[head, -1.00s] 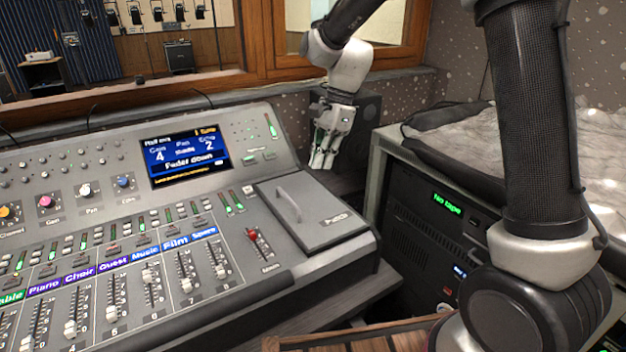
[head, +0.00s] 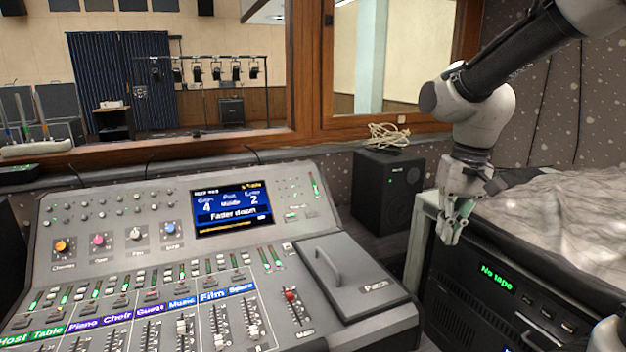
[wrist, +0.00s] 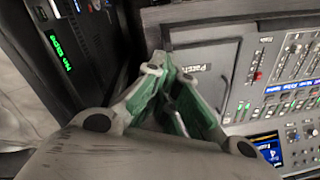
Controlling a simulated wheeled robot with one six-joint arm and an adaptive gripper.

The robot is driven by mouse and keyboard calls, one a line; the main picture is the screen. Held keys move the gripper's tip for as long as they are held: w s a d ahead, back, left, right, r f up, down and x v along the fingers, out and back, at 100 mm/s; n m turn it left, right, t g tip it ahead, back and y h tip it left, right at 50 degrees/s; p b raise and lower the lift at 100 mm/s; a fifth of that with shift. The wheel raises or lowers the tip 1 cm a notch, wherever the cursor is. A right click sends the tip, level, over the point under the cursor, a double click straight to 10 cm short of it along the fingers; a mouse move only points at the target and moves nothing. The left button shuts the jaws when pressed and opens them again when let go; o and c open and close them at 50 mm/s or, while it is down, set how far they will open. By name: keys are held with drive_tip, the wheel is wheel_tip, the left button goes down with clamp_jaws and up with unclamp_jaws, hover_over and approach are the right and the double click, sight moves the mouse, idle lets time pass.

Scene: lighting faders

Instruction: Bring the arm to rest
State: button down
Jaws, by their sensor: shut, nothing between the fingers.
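My gripper (head: 452,232) hangs with its fingers pointing down in the head view, right of the mixing console (head: 342,338) and in front of the rack unit with the green "No tape" display (head: 497,277). Its green-padded fingers are closed together and empty; they also show in the wrist view (wrist: 168,62). In the wrist view the fingers lie in front of the console's "Patch" lid (wrist: 205,72). My arm reaches in from the upper right and bends down at the wrist. The gripper appears apart from the console and the rack.
A black speaker (head: 388,190) with a coiled cable (head: 388,135) on top stands behind the console. A grey cloth-like cover (head: 560,225) lies on the rack top. The console's screen (head: 232,208) reads "Fader down". A wood-framed window (head: 308,120) is behind.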

drive_tip(key=s+d+r+t+h, duration=0.1)
drive_tip(key=s+d+r+t, duration=0.3)
drive_tip(key=s+d, duration=0.5)
drive_tip(key=shift+s+d+r, duration=0.35)
drive_tip(key=shift+s+r, duration=0.2)
drive_tip(key=shift+s, duration=1.5)
